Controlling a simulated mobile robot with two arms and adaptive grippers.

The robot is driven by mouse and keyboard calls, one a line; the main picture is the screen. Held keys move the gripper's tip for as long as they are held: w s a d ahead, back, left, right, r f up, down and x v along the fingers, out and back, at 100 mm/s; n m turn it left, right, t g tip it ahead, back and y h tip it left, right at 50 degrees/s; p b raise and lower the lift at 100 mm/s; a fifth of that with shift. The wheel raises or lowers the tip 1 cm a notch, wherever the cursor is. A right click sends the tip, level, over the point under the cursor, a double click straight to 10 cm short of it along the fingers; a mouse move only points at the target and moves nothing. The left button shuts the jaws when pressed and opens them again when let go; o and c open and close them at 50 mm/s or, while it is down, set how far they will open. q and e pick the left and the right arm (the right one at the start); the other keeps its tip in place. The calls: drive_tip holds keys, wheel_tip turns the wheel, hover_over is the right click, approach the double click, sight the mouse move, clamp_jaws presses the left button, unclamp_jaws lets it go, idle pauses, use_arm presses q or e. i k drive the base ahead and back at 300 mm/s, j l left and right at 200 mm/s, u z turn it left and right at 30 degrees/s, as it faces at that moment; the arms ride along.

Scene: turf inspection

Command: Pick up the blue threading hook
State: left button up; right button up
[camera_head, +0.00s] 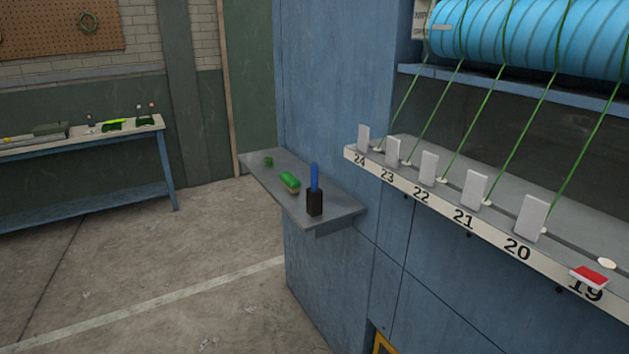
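A blue upright stick, which looks like the handle of the blue threading hook (314,178), stands in a small black holder (314,203). The holder is near the front right end of a grey shelf (268,179) fixed to the blue machine. The lower part of the blue thing is hidden inside the holder. Neither of my grippers shows in the head view.
A green block (290,181) and a smaller green piece (268,161) lie on the same shelf. A numbered rail (440,196) with white plates and green yarns juts out at right. A blue bench (85,196) stands far left. The floor before the shelf is clear.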

sight(313, 166)
drive_tip(key=z, duration=0.25)
drive_tip(key=i+j+z, duration=0.25)
drive_tip(key=z, duration=0.15)
drive_tip(key=i+j+z, duration=0.15)
drive_tip(key=j+z, duration=0.3)
